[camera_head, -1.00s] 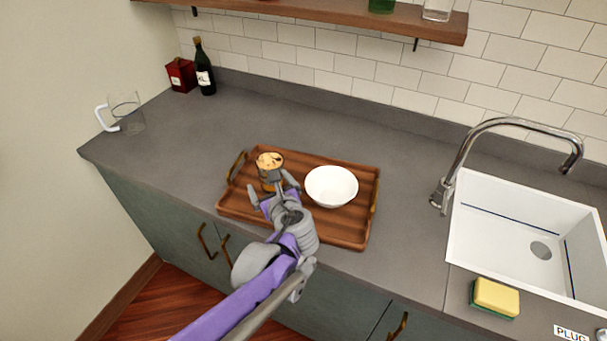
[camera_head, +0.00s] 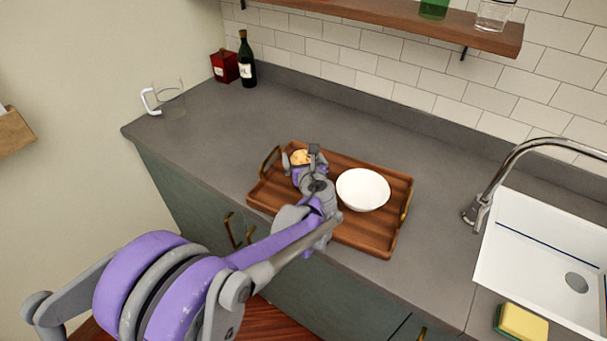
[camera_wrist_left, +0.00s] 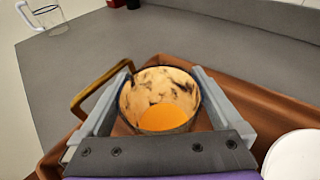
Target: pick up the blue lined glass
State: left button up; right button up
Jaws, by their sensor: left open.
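A round glass (camera_wrist_left: 160,90) with a dark bluish rim, a mottled tan inside and orange at the bottom stands upright on the wooden tray. In the head view only its tan top (camera_head: 299,157) shows, and my gripper hides the rest. My left gripper (camera_head: 303,165) is open, with one finger on each side of the glass. In the left wrist view the fingers (camera_wrist_left: 162,75) flank it closely; I cannot tell whether they touch it. My right gripper is not in view.
The brown tray (camera_head: 365,240) has upright handles and holds a white bowl (camera_head: 363,189) just right of the gripper. A clear mug (camera_head: 172,100), red box (camera_head: 224,66) and dark bottle (camera_head: 247,62) stand at the back left. A sink (camera_head: 545,235) is at right.

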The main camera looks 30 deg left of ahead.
pick_arm(q)
jog(key=shift+w+a+f, duration=0.1)
jog(key=shift+w+a, duration=0.05)
jog(key=c, duration=1.3)
notch_tip(320, 180, up, 10)
jog(key=shift+r+p, duration=0.1)
jog(key=shift+p, duration=0.3)
jog(key=shift+c, duration=0.2)
